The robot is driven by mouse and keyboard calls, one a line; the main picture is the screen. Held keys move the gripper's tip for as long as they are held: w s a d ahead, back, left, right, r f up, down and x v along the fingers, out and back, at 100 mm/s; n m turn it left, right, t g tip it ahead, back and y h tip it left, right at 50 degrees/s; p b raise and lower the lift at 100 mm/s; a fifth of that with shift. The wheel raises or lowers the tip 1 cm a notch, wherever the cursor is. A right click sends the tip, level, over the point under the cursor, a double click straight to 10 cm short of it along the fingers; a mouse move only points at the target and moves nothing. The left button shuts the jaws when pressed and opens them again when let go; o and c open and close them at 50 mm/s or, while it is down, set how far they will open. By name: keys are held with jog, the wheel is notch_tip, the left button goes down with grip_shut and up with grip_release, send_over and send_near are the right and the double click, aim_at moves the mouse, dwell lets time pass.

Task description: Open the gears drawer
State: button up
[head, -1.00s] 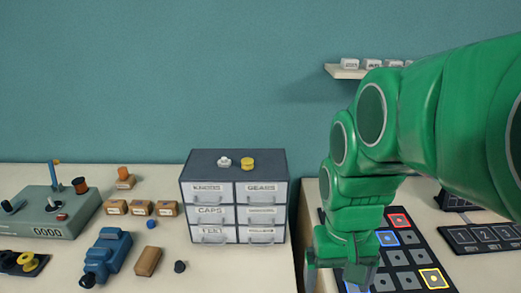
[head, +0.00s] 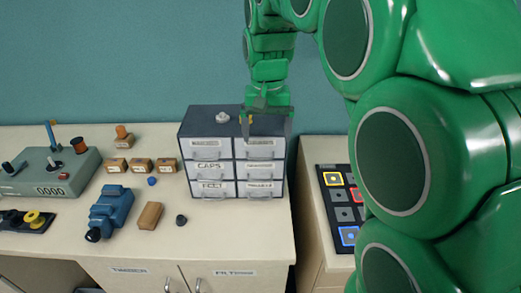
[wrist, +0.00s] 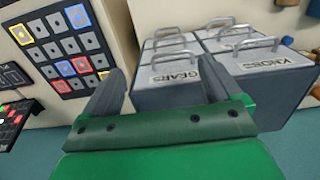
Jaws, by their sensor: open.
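The grey drawer cabinet (head: 210,128) stands on the bench with its drawers shut.
A white knob (head: 222,117) sits on the cabinet top. The knobs drawer (wrist: 265,60) is beside the gears drawer. Small boxes, a blue motor-like part (head: 110,208) and a brown block (head: 150,215) lie to the left. A dark button panel (head: 342,205) is on the right bench.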

aim_at(261, 151)
jog(key=shift+w+a+f, duration=0.25)
jog(key=shift+w+f, duration=0.05)
jog(key=shift+f, duration=1)
jog(key=shift+w+a+f, duration=0.2)
jog(key=shift+w+f, duration=0.1)
jog(key=shift+f, duration=0.95)
jog(key=shift+w+a+f, duration=0.25)
jog(key=shift+w+f, duration=0.05)
jog(key=shift+f, duration=1)
jog(key=c, duration=1.2)
jog(key=shift+s, duration=5)
jog(key=shift+c, duration=0.2)
jog(key=o, duration=1.2)
jog(key=shift+o, duration=0.2)
jog(key=shift+r, duration=0.15)
notch_tip(261, 151, up, 8)
jog(key=shift+f, duration=0.2)
